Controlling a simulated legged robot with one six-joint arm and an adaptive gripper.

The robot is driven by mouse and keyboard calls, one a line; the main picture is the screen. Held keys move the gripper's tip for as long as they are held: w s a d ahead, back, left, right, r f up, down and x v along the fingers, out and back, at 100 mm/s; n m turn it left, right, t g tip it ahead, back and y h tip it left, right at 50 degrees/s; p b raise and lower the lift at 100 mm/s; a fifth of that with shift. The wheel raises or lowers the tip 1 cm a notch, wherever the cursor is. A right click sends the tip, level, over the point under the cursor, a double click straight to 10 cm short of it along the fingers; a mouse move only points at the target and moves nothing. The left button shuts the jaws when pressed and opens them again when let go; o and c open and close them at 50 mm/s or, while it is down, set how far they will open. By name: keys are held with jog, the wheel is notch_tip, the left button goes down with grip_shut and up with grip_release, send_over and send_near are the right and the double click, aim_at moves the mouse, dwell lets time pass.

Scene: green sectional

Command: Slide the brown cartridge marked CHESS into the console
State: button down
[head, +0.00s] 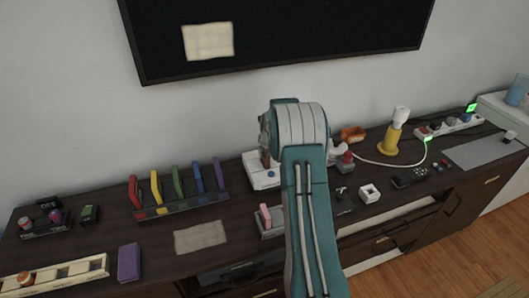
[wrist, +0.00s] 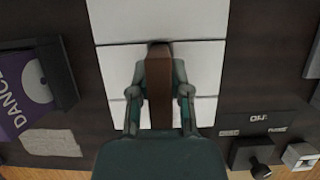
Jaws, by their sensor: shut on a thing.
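The brown cartridge (wrist: 159,92) is between my fingers in the wrist view, seen from its edge. No CHESS label shows. My gripper (wrist: 159,78) is shut on it. The white console (wrist: 118,22) is beneath, with dark seams across its top. The cartridge's far end is over the console, near a seam; I cannot tell whether it enters a slot. In the head view the console (head: 259,182) stands on the dark cabinet, partly behind my arm. My arm hides most of the gripper there, with a little brown showing beside it.
A rack (head: 182,208) of coloured cartridges stands left of the console. A purple DANCE cartridge (wrist: 28,88) shows left in the wrist view. A grey holder (head: 271,231) with a pink piece is in front. A yellow lamp (head: 390,138) and small items are at right.

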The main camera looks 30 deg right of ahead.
jog(key=shift+f, duration=1)
jog(key=c, duration=0.5)
grip_release()
jog(key=v, duration=1.1)
jog(key=shift+r, duration=0.4)
jog(key=shift+s, duration=0.2)
